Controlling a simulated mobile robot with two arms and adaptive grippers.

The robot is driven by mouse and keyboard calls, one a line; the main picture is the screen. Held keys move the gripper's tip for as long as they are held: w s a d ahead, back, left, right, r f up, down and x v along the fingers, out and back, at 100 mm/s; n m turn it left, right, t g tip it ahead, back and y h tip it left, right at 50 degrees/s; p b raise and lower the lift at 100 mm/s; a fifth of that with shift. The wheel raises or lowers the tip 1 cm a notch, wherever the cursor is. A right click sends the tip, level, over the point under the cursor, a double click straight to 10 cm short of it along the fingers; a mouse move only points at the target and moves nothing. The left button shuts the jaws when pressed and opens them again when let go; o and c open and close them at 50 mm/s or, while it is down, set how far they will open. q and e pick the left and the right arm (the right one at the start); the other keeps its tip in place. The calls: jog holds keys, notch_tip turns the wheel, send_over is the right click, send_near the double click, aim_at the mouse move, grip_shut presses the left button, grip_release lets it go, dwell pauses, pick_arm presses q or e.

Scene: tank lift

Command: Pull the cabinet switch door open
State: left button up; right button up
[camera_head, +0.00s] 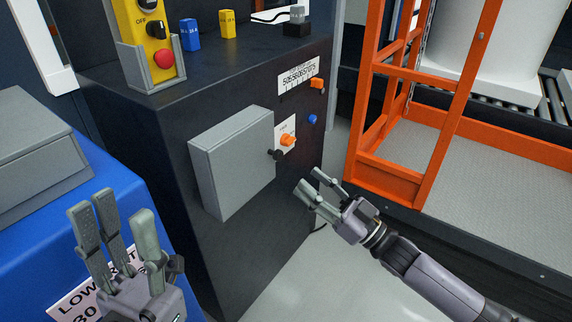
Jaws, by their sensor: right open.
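The dark cabinet (140,120) stands in the middle of the head view. A flat grey box-like door (232,165) stands on it, with a white plate (285,128) carrying an orange switch knob (287,140) just right of it. A small black knob (276,155) shows at the door's right edge. I cannot tell if the door is shut or ajar. My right gripper (318,188) is open and empty, to the lower right of the door and apart from it. My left gripper (113,215) has its fingers spread and empty, at the lower left, clear of the cabinet.
A yellow control box (143,25) with a red button and small blue and yellow blocks sit on the cabinet top. An orange frame (390,180) stands at the right. A blue unit (30,250) with a grey box (35,150) is at the left. Clear floor shows below.

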aim_at(281, 156)
jog(key=b+x, duration=0.1)
jog(key=x, duration=0.7)
jog(key=shift+w, duration=0.1)
grip_shut()
dwell(0.6)
